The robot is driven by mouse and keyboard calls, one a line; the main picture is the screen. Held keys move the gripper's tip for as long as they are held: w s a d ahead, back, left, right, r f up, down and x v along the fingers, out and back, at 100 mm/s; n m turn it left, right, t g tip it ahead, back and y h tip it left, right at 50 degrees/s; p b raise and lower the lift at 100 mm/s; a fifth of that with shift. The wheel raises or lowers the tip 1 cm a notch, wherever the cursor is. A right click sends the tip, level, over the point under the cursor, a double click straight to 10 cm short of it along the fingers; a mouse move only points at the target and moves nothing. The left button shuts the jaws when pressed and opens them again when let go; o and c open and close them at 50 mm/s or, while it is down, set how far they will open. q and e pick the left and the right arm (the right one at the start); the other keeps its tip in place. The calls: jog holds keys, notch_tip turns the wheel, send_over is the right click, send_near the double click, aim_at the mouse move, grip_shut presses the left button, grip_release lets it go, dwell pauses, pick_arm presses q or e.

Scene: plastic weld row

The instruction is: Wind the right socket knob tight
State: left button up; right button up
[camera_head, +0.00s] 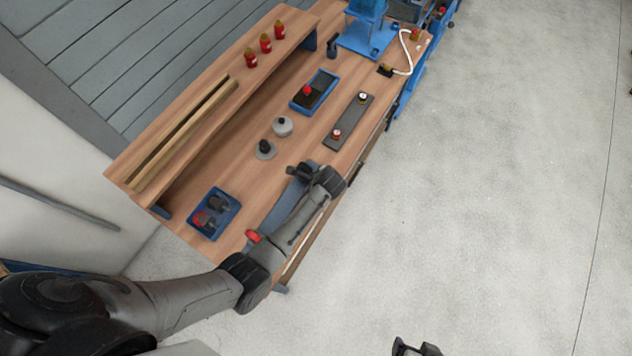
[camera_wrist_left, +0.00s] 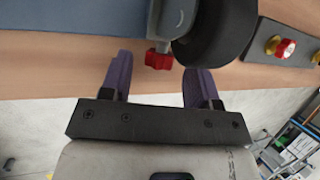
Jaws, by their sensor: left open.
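A small red knob (camera_wrist_left: 158,60) sits on a metal bracket beside a large black round part (camera_wrist_left: 216,30) in the left wrist view. A blue-grey body (camera_wrist_left: 75,15) lies left of it. My left gripper (camera_head: 304,172) is open at the bench's front edge. In the wrist view its purple fingers stand either side of the red knob, with gaps; I cannot tell the depth between them. The head view shows a blue-grey device (camera_head: 287,203) under my left arm, mostly hidden. My right gripper (camera_head: 415,348) shows only partly at the bottom edge; its jaw state is unclear.
A grey plate (camera_head: 349,120) with two knobs lies beyond my left gripper. Grey and black round parts (camera_head: 283,126), blue trays (camera_head: 232,212) and a raised wooden shelf (camera_head: 215,90) with red-bodied items occupy the bench. The floor right of the bench is clear.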

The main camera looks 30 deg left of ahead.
pick_arm(q)
jog(key=shift+x, duration=0.75)
jog(key=shift+c, duration=0.3)
jog(key=c, duration=0.9)
jog(key=shift+o, duration=0.2)
jog(key=shift+w+r+g+p, duration=0.15)
jog(key=shift+r+g+p, duration=0.05)
jog(key=shift+g+p, duration=0.65)
jog(key=shift+w+f+m+g, duration=0.15)
jog(key=shift+m+g, duration=0.15)
jog(key=shift+g, duration=0.35)
jog(key=shift+w+f+g+b, duration=0.15)
jog(key=shift+g+b, duration=0.15)
jog(key=shift+g, duration=0.6)
jog(key=shift+m+g+b, duration=0.4)
jog(key=shift+g+b, duration=0.5)
